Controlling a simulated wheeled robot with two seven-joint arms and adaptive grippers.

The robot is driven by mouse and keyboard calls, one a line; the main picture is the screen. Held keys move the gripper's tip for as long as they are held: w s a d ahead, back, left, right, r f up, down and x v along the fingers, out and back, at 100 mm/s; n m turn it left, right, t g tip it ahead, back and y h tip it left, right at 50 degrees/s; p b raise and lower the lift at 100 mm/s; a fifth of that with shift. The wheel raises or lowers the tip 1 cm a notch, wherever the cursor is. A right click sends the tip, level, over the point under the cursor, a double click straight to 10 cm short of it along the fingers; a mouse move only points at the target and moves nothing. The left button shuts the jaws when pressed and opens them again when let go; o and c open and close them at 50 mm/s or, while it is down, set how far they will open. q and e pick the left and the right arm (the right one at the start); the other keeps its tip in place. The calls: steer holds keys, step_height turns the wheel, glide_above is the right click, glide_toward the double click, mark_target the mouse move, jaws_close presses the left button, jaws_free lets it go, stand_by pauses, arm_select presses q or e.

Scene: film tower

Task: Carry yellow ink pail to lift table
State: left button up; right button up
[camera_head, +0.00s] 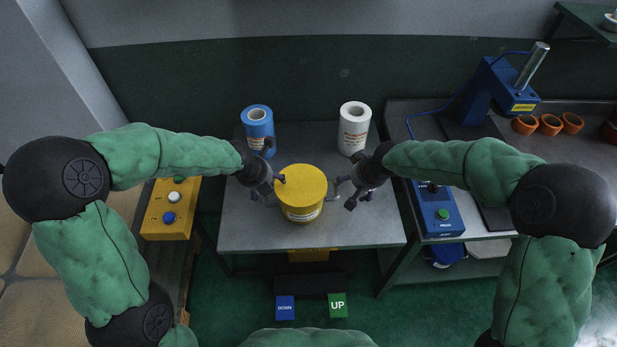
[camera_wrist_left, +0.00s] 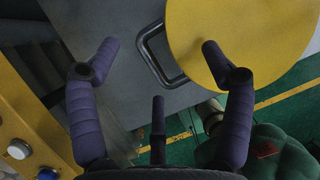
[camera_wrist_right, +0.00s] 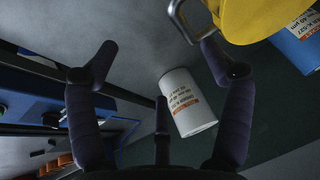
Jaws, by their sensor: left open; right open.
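The yellow ink pail (camera_head: 302,190) stands upright on a grey table (camera_head: 255,228), with dark side handles. My left gripper (camera_head: 267,188) is open at its left side. In the left wrist view, the pail (camera_wrist_left: 245,35) is at the upper right, and its handle (camera_wrist_left: 150,55) shows between the spread fingers (camera_wrist_left: 160,48); contact cannot be told. My right gripper (camera_head: 347,190) is open at the pail's right side. In the right wrist view, the pail (camera_wrist_right: 255,15) is at the top right, and a handle (camera_wrist_right: 182,22) appears near one fingertip of the gripper (camera_wrist_right: 158,46).
A blue roll (camera_head: 258,128) and a white roll (camera_head: 354,128) stand behind the pail. DOWN (camera_head: 285,307) and UP (camera_head: 338,305) pedals are below. A yellow button box (camera_head: 171,208) is left; a bench with a blue press (camera_head: 496,92) and control box (camera_head: 438,212) is right.

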steer(key=shift+v, duration=1.95)
steer(key=shift+s+f, duration=0.1)
